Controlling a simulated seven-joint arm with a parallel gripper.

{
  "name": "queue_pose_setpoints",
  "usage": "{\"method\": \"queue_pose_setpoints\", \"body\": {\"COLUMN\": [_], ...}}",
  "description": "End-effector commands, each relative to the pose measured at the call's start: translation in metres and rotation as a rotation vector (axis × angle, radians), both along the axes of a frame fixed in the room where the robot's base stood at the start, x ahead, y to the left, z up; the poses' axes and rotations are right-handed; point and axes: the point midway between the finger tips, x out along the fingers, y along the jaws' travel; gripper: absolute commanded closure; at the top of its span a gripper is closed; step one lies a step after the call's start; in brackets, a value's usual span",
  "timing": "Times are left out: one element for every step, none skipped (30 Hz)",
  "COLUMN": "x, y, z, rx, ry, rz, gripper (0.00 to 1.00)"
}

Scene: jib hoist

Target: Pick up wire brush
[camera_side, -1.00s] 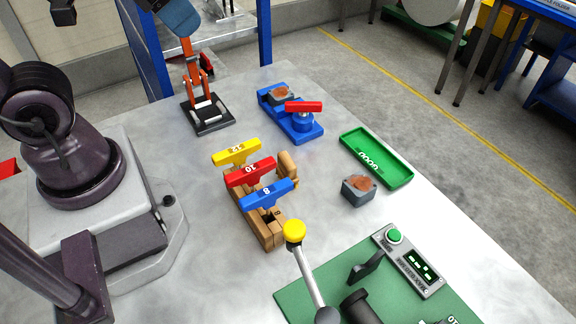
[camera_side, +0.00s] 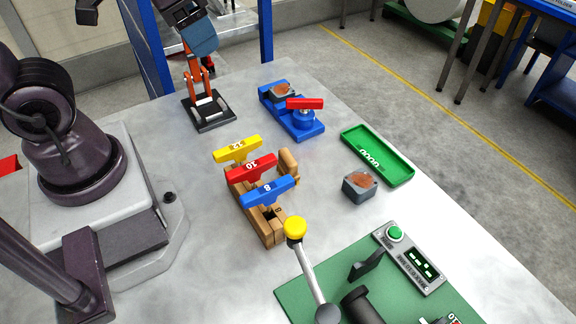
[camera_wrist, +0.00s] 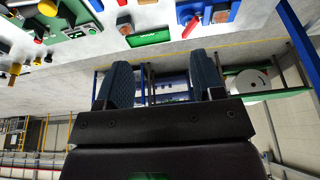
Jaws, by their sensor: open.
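I cannot make out a wire brush for certain in either view. A rounded brown wooden piece (camera_side: 288,167) stands at the far right end of the wooden rack (camera_side: 265,228); I cannot tell whether it is the brush. My gripper (camera_side: 199,38) is at the top of the side view, in front of or above the orange clamp. In the wrist view my gripper (camera_wrist: 160,62) shows two blue ribbed fingers spread wide, with nothing between them.
Yellow, red and blue T-handles (camera_side: 250,170) stand in the rack. An orange clamp (camera_side: 196,85), blue fixture (camera_side: 305,128), green tray (camera_side: 366,143), rust-topped grey block (camera_side: 358,188) and green panel with a yellow-knobbed lever (camera_side: 295,228) surround it. Bare table lies left of the rack.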

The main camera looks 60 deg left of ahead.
Motion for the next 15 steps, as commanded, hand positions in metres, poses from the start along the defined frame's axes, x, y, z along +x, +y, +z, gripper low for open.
{"method": "queue_pose_setpoints", "body": {"x": [0.008,0.014,0.021,0.027,0.032,0.039,0.044,0.05,0.057,0.061,0.066,0.072,0.077,0.08,0.086], "y": [-0.001,-0.002,-0.003,-0.004,-0.005,-0.006,-0.008,-0.009,-0.011,-0.013,-0.014,-0.017,-0.018,-0.021,-0.023], "z": [-0.013,-0.02,-0.029,-0.037,-0.044,-0.055,-0.063,-0.072,-0.084,-0.093,-0.103,-0.115,-0.124,-0.134,-0.146], "rx": [0.012,0.021,0.035,0.047,0.056,0.07,0.079,0.088,0.098,0.104,0.11,0.115,0.118,0.121,0.126], "ry": [0.066,0.096,0.136,0.163,0.19,0.223,0.247,0.269,0.297,0.316,0.332,0.352,0.362,0.372,0.38], "rz": [-0.02,-0.044,-0.087,-0.126,-0.17,-0.236,-0.288,-0.346,-0.427,-0.491,-0.556,-0.647,-0.716,-0.789,-0.892], "gripper": [0.38,0.38,0.38,0.38,0.38,0.38,0.38,0.38,0.38,0.38,0.38,0.38,0.38,0.38,0.38]}}
